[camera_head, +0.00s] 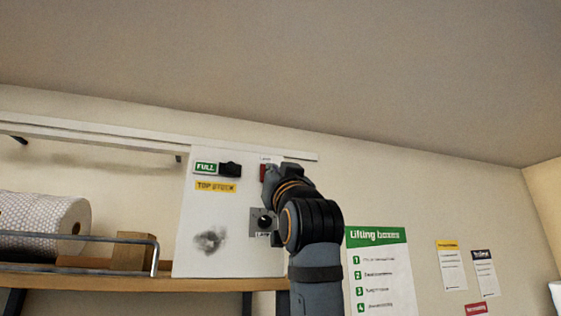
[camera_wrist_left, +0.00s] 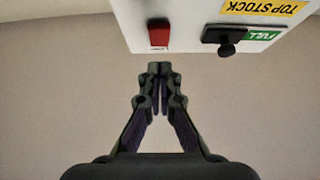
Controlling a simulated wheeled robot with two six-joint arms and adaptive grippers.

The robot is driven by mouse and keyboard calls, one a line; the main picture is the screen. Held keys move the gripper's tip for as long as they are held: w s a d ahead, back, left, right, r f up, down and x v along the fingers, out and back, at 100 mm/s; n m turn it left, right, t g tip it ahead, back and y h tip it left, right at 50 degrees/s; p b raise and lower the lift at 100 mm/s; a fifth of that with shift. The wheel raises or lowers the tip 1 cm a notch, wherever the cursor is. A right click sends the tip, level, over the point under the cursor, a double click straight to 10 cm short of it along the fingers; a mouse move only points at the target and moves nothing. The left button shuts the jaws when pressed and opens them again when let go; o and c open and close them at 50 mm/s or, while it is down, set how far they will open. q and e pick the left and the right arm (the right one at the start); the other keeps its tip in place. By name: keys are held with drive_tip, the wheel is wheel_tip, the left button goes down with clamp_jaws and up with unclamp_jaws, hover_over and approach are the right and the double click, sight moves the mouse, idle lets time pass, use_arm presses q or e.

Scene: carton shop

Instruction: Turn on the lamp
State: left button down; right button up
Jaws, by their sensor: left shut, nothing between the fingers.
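A white panel (camera_head: 205,255) stands upright on the shelf. It carries a red switch (camera_head: 263,173) near its upper right edge, with a small label above it too small to read. A grey plate with a black knob (camera_head: 264,221) sits lower, with a partly hidden label below. My left gripper (camera_wrist_left: 160,70) is shut and empty in the left wrist view, its tips just short of the red switch (camera_wrist_left: 159,34) and apart from it in the picture. In the head view my left arm covers part of the panel's right side and hides the fingertips. My right gripper is not in view.
A black knob (camera_head: 230,169) sits beside the green FULL label on the panel, above a yellow TOP STOCK label. A wrapped roll (camera_head: 45,222) and a small carton (camera_head: 134,250) stand on the shelf behind a metal rail. A Lifting boxes poster (camera_head: 380,275) hangs at right.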

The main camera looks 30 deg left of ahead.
use_arm(q)
drive_tip(key=shift+w+a+f+p, duration=0.2)
drive_tip(key=shift+w+a+p, duration=0.1)
drive_tip(key=shift+w+a, duration=0.35)
drive_tip(key=shift+w+a+f+p, duration=0.2)
drive_tip(key=shift+w+a+p, duration=0.1)
drive_tip(key=shift+w+a, duration=0.25)
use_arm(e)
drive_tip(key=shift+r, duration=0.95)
use_arm(q)
drive_tip(key=shift+s, duration=0.1)
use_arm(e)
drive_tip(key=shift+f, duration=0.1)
